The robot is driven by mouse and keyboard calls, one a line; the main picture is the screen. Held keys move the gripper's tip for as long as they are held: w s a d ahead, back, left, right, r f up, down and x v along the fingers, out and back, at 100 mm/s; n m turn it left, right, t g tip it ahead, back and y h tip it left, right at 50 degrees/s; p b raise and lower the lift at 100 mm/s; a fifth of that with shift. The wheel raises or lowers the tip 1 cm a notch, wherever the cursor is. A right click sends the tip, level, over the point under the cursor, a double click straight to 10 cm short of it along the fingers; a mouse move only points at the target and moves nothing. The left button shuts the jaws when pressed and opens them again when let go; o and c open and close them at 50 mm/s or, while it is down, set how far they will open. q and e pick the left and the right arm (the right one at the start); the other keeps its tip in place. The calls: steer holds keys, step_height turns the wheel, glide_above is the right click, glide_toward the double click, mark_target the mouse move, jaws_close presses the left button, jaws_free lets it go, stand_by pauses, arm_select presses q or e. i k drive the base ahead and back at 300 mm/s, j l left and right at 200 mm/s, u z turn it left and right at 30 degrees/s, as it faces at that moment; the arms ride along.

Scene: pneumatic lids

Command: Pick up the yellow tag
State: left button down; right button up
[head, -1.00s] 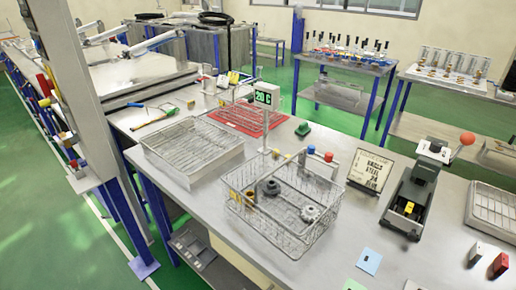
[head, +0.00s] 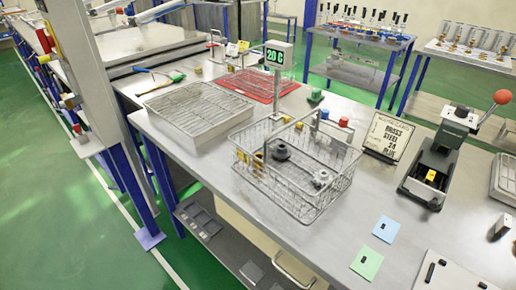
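No thing is clearly readable as a loose yellow tag. A small yellow piece (head: 430,175) sits in the bed of the black press (head: 438,160) at the right; I cannot tell if it is a tag. Another yellow patch (head: 243,46) shows at the back of the bench, too small to identify. A flat light-blue tag (head: 387,230) and a flat light-green tag (head: 366,264) lie on the bench near its front edge, each with a small dark mark. Neither of my grippers is in view.
A wire basket (head: 310,205) holding dark and grey parts stands mid-bench. Left of it is a metal wire tray (head: 205,135); behind are a red tray (head: 262,88) and a "20 C" display (head: 278,55). A lettered sign (head: 388,137) stands beside the press. Bench around the blue tag is clear.

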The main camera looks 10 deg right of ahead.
mark_target(430, 176)
steer(key=z, duration=1.6)
